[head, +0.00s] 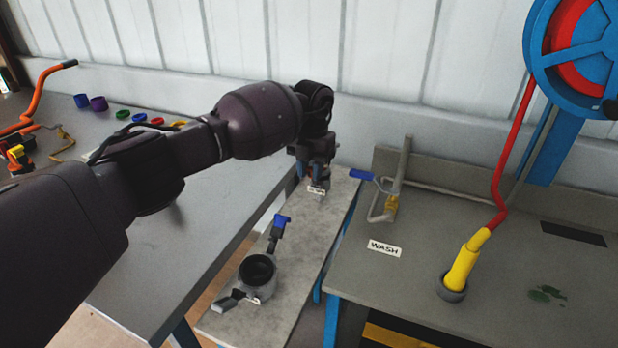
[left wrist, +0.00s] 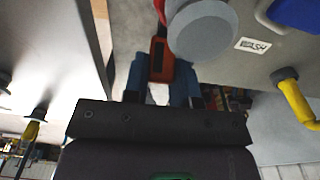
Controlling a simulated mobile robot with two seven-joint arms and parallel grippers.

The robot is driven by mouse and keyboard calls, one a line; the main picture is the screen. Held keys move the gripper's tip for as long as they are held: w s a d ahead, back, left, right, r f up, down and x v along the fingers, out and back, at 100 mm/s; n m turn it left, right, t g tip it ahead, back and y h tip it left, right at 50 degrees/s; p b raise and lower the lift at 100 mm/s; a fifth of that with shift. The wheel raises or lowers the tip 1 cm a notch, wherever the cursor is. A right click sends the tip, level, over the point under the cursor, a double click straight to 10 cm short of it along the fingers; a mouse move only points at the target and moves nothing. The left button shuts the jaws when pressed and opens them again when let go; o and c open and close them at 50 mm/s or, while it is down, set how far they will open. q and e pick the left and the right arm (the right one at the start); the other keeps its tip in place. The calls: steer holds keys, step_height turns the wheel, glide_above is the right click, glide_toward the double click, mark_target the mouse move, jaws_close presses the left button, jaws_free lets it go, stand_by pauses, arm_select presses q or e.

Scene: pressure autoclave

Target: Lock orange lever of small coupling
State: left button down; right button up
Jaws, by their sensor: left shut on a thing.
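In the left wrist view, the orange lever (left wrist: 159,55) lies between the two blue fingers of my left gripper (left wrist: 161,80), which is shut on it. Beside the lever is the small coupling, a grey round body (left wrist: 204,36) with a red part at its upper edge. In the head view my left gripper (head: 316,175) points down at the far end of the narrow grey bench (head: 309,260). It hides the small coupling and the orange lever there. My right gripper is not in view.
A larger grey coupling (head: 258,272) with a blue-tipped lever (head: 279,228) stands at the bench's near end. To the right are a blue-handled tap (head: 385,200), a WASH label (head: 384,248) and a yellow nozzle (head: 465,264) on a red hose. Coloured rings (head: 139,117) lie on the left table.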

arm_select(q)
steer(key=shift+w+d+f+g+b, duration=0.1)
steer(key=shift+w+f+g+b, duration=0.2)
steer(key=shift+g+b, duration=0.2)
steer(key=shift+w+r+y+b, duration=0.2)
steer(key=shift+y+b, duration=0.1)
steer(key=shift+b, duration=0.1)
steer(key=shift+r+g, duration=0.15)
steer(key=shift+g, duration=0.15)
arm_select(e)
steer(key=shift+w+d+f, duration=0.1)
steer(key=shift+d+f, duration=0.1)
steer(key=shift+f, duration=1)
arm_select(q)
steer(key=shift+r, duration=0.1)
steer(key=c, duration=0.9)
jaws_free()
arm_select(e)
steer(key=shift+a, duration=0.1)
arm_select(q)
steer(key=shift+w+d+r, duration=0.1)
steer(key=shift+r, duration=0.05)
